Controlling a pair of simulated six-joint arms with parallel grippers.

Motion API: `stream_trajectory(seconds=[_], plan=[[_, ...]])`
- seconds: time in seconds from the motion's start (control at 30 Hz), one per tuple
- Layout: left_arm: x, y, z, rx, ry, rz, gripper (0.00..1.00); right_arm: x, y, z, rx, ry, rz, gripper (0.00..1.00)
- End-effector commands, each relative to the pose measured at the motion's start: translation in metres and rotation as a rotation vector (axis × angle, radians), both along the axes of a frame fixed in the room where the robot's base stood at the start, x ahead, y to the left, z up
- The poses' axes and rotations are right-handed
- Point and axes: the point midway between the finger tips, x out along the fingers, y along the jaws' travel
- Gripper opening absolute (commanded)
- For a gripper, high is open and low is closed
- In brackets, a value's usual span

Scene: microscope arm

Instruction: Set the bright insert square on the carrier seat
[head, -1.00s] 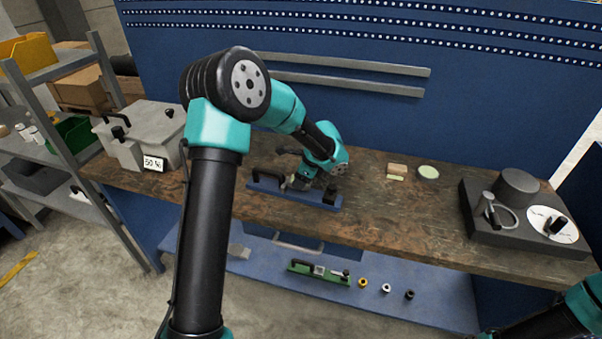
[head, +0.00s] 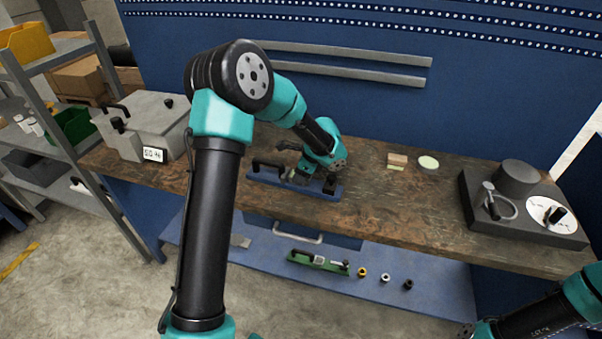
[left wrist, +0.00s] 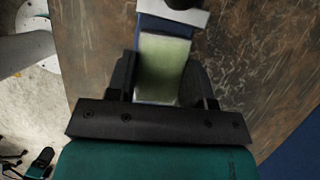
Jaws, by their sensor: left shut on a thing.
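The bright insert (left wrist: 163,65) is a pale green block in the left wrist view, between the two dark fingers of my left gripper (left wrist: 163,88). The gripper is shut on it. The blue carrier (head: 267,179) lies on the workbench in the head view, with a black handle at its left end and a dark knob at its right. In the head view my left gripper (head: 303,174) is low over the middle of the carrier. The insert's underside and the seat are hidden, so I cannot tell whether they touch. My right gripper is out of view; only part of that arm shows.
On the bench, a grey lidded box (head: 142,131) stands left, small pale blocks (head: 397,160) and a pale green disc (head: 428,162) lie right of the carrier, and a dark dial device (head: 520,205) stands far right. The lower shelf holds a green fixture (head: 305,258) and small rings.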

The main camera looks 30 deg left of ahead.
Motion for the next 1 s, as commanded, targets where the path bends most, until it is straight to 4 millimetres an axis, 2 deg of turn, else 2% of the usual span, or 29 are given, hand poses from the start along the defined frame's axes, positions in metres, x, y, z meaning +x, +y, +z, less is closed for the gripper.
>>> stream_trajectory(seconds=[0.6, 0.63, 0.9, 1.0], plan=[[0.0001, 0.0001, -0.0085, 0.000, 0.000, 0.001, 0.00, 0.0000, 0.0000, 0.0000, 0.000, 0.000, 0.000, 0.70], [0.0002, 0.0001, -0.0084, 0.000, -0.001, 0.001, 0.50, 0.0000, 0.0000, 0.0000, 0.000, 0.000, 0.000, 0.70], [0.0001, 0.0000, -0.0087, 0.000, 0.000, 0.001, 0.75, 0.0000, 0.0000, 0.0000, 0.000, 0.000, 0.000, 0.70], [0.0001, 0.0001, -0.0087, 0.000, 0.000, 0.001, 0.77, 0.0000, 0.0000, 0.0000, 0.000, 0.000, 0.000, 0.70]])
